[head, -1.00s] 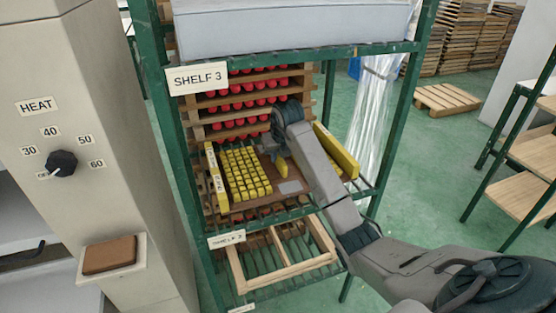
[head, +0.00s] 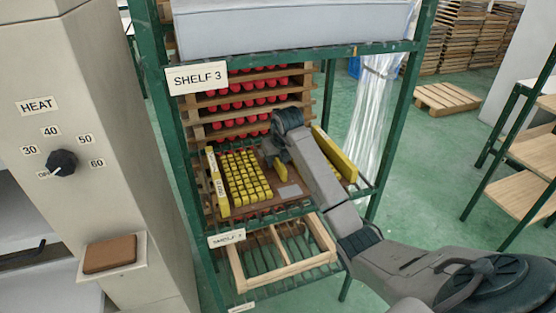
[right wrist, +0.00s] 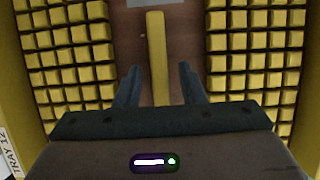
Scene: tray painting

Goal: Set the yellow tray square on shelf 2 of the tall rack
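The yellow tray, with yellow side walls (head: 336,153), a brown floor and rows of yellow blocks, rests on shelf 2 (head: 290,210) of the tall green rack (head: 181,150). Its front edge looks roughly parallel to the shelf's front edge; exact squareness I cannot tell. My right gripper (right wrist: 160,88) is over the tray's middle. In the right wrist view its fingers are apart, on either side of the tray's yellow central bar (right wrist: 156,45), with gaps visible on both sides. My arm hides part of the tray's right half. My left gripper is not in view.
Above is shelf 3 with a grey-white box (head: 290,28). Racks of red round items (head: 240,105) show behind the tray. A wooden divided frame (head: 280,255) lies on the shelf below. A heater cabinet with a dial (head: 62,162) stands close at left.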

